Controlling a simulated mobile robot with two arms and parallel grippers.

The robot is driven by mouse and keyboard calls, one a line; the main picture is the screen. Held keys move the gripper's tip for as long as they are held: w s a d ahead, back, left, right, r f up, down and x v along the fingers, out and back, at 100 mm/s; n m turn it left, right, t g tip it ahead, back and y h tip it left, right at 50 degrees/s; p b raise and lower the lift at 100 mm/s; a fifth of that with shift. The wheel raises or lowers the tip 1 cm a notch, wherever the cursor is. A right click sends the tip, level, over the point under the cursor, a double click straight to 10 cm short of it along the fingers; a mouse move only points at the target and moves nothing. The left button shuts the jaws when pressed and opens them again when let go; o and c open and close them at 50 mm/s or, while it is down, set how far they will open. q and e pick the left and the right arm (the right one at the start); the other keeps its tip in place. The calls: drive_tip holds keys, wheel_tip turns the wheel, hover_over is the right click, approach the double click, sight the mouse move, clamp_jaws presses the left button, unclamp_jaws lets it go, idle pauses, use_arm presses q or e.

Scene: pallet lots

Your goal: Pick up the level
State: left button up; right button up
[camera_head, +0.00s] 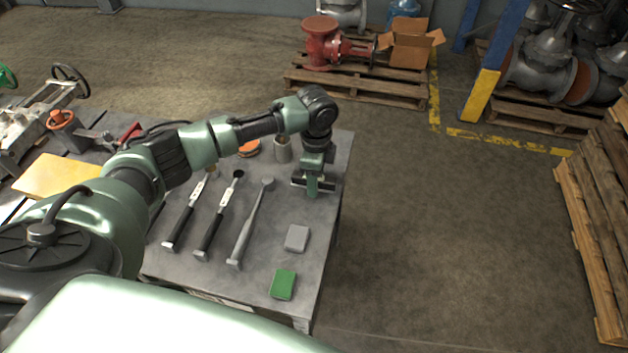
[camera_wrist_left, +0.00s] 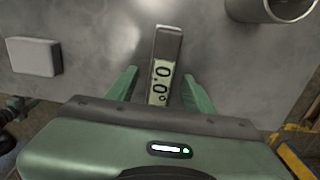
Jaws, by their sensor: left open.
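The level (camera_wrist_left: 167,50) is a small grey bar with a pale display reading 0.0°, lying on the grey tabletop in the left wrist view. My left gripper (camera_wrist_left: 160,84) is open, with one green finger on each side of the level's near part. In the head view my left gripper (camera_head: 314,186) points down over the table's right side, and the level is hidden or not distinguishable there. My right gripper is not in view.
On the table (camera_head: 300,285) lie a grey block (camera_head: 297,238), a green block (camera_head: 283,284) and several long-handled tools (camera_head: 218,215). A metal cup (camera_head: 282,151) stands behind my gripper. Open floor lies right of the table, with stacked pallets (camera_head: 590,210) beyond.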

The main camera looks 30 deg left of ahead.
use_arm(q)
clamp_jaws()
drive_tip(key=shift+r, duration=0.1)
